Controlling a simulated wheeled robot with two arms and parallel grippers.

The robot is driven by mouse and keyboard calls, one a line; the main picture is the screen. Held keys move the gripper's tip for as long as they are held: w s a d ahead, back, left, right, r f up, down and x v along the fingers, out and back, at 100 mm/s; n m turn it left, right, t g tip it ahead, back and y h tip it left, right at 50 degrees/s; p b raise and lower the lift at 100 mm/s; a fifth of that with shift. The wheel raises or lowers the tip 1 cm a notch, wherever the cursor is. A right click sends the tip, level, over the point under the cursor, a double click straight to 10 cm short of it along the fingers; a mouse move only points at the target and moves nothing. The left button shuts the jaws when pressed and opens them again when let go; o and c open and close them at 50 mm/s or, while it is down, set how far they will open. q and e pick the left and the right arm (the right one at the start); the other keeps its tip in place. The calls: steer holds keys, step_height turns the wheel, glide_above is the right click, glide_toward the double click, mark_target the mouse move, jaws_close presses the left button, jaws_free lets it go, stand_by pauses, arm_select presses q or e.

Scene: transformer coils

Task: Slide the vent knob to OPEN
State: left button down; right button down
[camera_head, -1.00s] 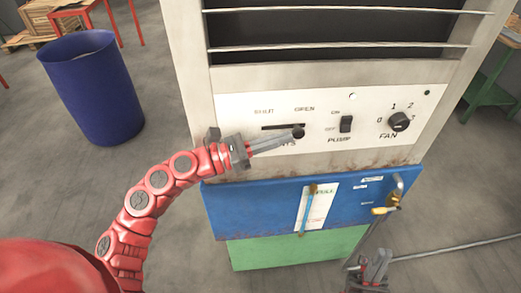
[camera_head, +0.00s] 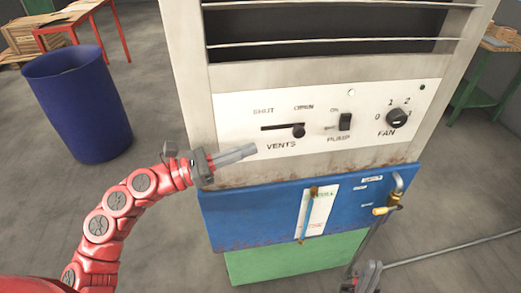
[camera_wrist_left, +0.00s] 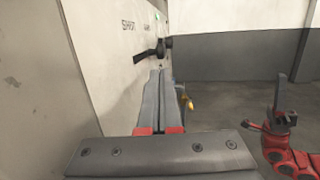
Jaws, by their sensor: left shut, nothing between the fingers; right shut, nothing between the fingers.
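The black vent knob (camera_head: 298,131) sits at the right end of its dark slot (camera_head: 275,127), below the OPEN lettering, on the cabinet's white control panel (camera_head: 235,108). In the left wrist view the knob (camera_wrist_left: 163,47) shows beyond my fingertips. My left gripper (camera_head: 252,149) is shut and empty. In the head view its tips are left of and below the knob, apart from it, over the VENTS label. Its fingers also show in the left wrist view (camera_wrist_left: 163,75). My right gripper (camera_head: 366,272) is partly in view at the lower edge, away from the panel.
Right of the vent slot are the pump switch (camera_head: 345,122) and the fan dial (camera_head: 397,118). A blue drawer front (camera_head: 255,215) with a hanging tag (camera_head: 317,212) lies below the panel. A blue bin (camera_head: 78,105) stands on the floor at left.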

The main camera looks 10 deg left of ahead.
arm_select(q)
steer(key=shift+b+v, duration=0.4)
steer(key=shift+v, duration=2.25)
steer(key=shift+a, duration=0.1)
